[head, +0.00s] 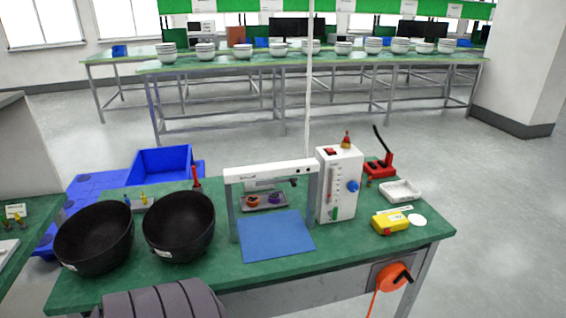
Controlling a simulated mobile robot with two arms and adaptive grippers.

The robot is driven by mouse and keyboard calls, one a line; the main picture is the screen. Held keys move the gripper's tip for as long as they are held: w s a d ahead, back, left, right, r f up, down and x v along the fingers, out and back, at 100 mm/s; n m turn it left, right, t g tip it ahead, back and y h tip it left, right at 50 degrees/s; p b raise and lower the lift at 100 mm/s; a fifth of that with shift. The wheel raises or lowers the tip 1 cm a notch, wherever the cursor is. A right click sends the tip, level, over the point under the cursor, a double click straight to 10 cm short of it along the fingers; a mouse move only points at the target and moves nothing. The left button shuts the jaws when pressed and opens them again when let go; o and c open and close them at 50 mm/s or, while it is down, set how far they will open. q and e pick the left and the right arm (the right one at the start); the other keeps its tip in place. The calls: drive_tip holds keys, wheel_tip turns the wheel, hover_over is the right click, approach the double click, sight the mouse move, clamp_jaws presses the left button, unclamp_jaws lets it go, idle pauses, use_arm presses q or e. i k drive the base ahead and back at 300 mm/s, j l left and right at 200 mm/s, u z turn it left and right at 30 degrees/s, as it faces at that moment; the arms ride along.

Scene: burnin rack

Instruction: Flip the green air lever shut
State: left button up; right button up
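A white upright box (347,185) stands on the green workbench, right of the middle. It has a tube-like scale on its front, a blue knob (352,186) on its right side and a red-and-yellow fitting on top. A small green part (334,213) shows low on its front; it may be the green air lever, but it is too small to tell its shape or position. Neither of my grippers is in view. A dark grey rounded shape at the bottom left edge looks like part of my own arm.
Two black bowls (180,227) stand at the bench's left. A white frame (268,172) stands over a blue mat (276,236). A red hand press (380,168), white tray (400,191) and yellow device (390,222) are at right. An orange reel (392,276) hangs on the bench's front.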

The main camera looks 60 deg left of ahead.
sight(334, 215)
drive_tip(key=j+u, duration=0.1)
drive_tip(key=u, duration=1.3)
drive_tip(key=k+j+z, duration=0.15)
drive_tip(key=j+z, duration=0.2)
drive_tip(key=k+j+z, duration=0.2)
drive_tip(key=j+z, duration=0.15)
